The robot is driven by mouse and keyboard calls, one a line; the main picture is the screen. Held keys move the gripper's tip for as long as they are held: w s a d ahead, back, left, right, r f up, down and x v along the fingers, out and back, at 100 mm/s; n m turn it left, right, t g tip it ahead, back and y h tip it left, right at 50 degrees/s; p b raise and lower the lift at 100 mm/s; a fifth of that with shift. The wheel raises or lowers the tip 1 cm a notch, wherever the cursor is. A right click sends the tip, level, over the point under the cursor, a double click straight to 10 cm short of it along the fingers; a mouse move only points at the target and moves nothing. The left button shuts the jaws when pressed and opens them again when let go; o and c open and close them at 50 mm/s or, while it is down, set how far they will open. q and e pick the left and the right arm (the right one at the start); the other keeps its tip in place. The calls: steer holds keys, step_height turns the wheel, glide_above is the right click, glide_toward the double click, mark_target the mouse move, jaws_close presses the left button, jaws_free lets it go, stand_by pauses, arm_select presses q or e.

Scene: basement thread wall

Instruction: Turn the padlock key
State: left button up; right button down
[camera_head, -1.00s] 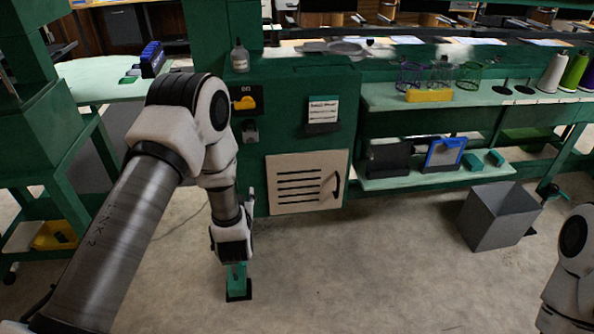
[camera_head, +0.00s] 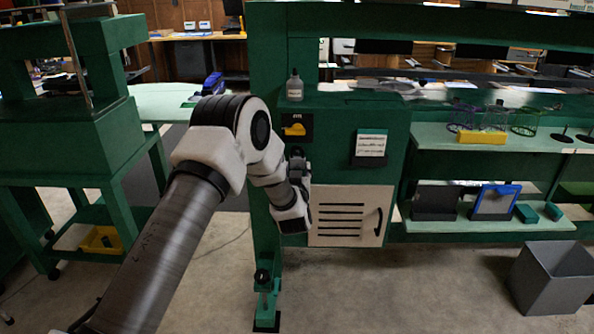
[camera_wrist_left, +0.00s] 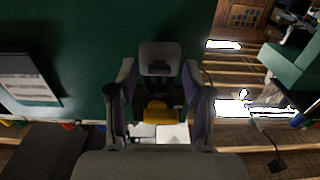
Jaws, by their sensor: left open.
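The grey padlock (camera_wrist_left: 160,54) shows in the left wrist view between the spread fingers of my left gripper (camera_wrist_left: 160,78). It is on the green cabinet front, close to the yellow rotary switch (camera_wrist_left: 157,108). I cannot make out the key clearly. In the head view my left gripper (camera_head: 298,168) is raised in front of the cabinet, just below the yellow switch (camera_head: 294,129), and hides most of the padlock. The gripper is open; I cannot tell whether a finger touches the padlock. My right gripper is not in view.
A card holder (camera_head: 370,147) is right of the switch. A vented cream panel (camera_head: 346,230) with a black handle lies below. Shelves and a grey bin (camera_head: 552,278) are to the right. A green clamp-like foot (camera_head: 266,300) stands below.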

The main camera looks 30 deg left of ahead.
arm_select(q)
steer(key=shift+r, duration=0.1)
steer(key=shift+c, duration=0.7)
jaws_close()
